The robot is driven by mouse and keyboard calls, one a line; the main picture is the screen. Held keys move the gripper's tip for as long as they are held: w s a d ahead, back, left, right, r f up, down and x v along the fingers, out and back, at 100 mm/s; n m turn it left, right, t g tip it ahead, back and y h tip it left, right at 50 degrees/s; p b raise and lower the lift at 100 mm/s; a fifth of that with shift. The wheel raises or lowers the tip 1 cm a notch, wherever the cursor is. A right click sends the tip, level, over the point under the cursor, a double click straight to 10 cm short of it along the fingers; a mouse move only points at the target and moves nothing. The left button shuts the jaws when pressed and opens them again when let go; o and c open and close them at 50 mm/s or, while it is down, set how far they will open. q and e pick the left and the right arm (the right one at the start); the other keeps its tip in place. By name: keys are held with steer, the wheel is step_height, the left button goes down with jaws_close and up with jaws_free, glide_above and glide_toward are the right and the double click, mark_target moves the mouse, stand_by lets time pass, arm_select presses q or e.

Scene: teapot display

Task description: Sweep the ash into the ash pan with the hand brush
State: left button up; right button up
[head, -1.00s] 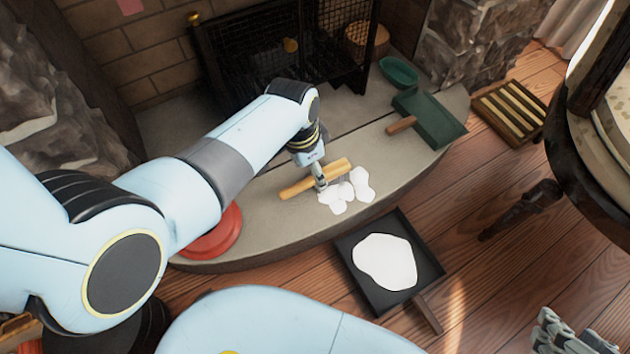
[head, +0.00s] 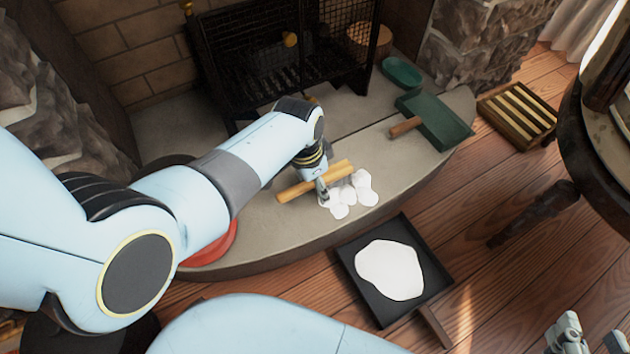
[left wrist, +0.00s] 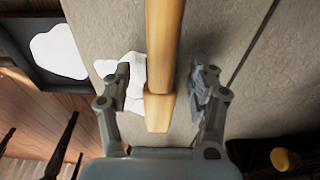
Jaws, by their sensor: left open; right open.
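The wooden hand brush (head: 290,190) lies on the stone hearth; its bristles are hard to make out. My left gripper (head: 324,198) is over it. In the left wrist view the brush's wooden bar (left wrist: 164,45) runs between the two open fingers of my left gripper (left wrist: 160,78), with gaps at the sides. White ash lumps (head: 364,196) lie beside the brush, partly behind one finger in the wrist view (left wrist: 136,78). The black ash pan (head: 432,268) is on the floor below the hearth edge, with a white patch (head: 388,270) in it. My right gripper (head: 590,338) is open and empty at the lower right.
A green dustpan (head: 437,122) and green bowl (head: 402,72) stand on the hearth's right. A red round object (head: 212,246) is partly behind my left arm. The fireplace screen (head: 350,35) is behind. A slatted wooden box (head: 516,112) and a round table (head: 600,150) are at right.

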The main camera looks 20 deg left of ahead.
arm_select(q)
jaws_close()
steer(key=shift+r+p, duration=0.6)
stand_by(0.4)
steer(key=shift+r+p, duration=0.15)
steer(key=shift+p, duration=0.2)
steer(key=shift+f+b, duration=0.45)
steer(key=shift+f, duration=0.3)
stand_by(0.3)
